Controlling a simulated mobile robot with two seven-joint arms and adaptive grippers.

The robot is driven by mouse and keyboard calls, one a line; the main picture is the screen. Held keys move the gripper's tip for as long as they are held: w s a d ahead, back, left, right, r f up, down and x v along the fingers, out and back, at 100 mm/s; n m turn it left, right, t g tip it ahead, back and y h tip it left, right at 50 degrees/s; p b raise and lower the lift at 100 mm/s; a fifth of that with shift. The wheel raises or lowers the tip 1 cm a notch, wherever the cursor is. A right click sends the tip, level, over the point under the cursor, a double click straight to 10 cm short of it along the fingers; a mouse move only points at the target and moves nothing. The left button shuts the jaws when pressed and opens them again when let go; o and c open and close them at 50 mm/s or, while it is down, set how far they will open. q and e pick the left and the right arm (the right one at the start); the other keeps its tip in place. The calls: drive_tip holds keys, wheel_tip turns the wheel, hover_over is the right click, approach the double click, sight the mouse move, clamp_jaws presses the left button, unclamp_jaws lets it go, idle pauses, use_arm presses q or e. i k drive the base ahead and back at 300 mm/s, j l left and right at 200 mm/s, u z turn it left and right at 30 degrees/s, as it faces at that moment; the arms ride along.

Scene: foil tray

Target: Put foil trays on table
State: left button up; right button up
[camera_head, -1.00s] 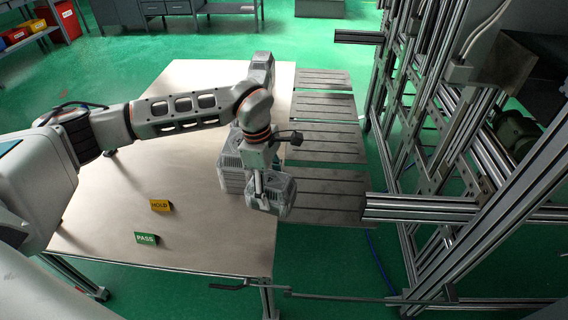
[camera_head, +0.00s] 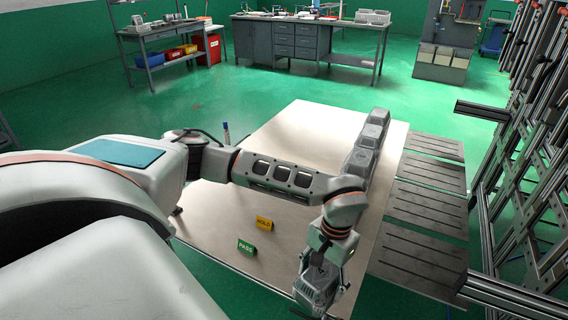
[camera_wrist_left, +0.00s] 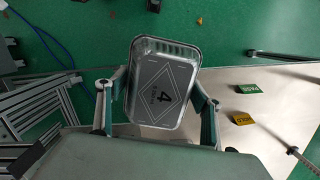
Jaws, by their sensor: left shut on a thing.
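My left gripper (camera_head: 318,262) is at the near right end of the table (camera_head: 225,210), shut on a grey foil tray (camera_head: 313,290). In the left wrist view the held foil tray (camera_wrist_left: 160,85), marked with a 4, sits between the two fingers (camera_wrist_left: 160,106). There it overlaps the table's edge, with green floor behind its upper part. Its height above the table is unclear. Other grey foil trays (camera_head: 375,128) stand in a row along the table's right side, partly hidden by my left arm. My right gripper is not in view.
A yellow HOLD sign (camera_head: 264,223) and a green PASS sign (camera_head: 245,247) stand on the table. Slatted grey plates (camera_head: 428,206) lie along its right side, with a metal frame (camera_head: 530,180) beyond. The left part of the tabletop is mostly clear.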

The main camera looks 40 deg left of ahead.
sight(228, 207)
drive_tip(key=k+j, duration=0.1)
drive_tip(key=j, duration=0.45)
drive_tip(key=k+j, duration=0.1)
drive_tip(key=j, duration=0.45)
drive_tip(key=k+j, duration=0.1)
drive_tip(key=j, duration=0.4)
drive_tip(key=k+j, duration=0.1)
drive_tip(key=j, duration=0.45)
drive_tip(key=k+j, duration=0.1)
drive_tip(key=j, duration=0.45)
drive_tip(key=k+j, duration=0.1)
drive_tip(key=j, duration=0.45)
drive_tip(key=i, duration=0.5)
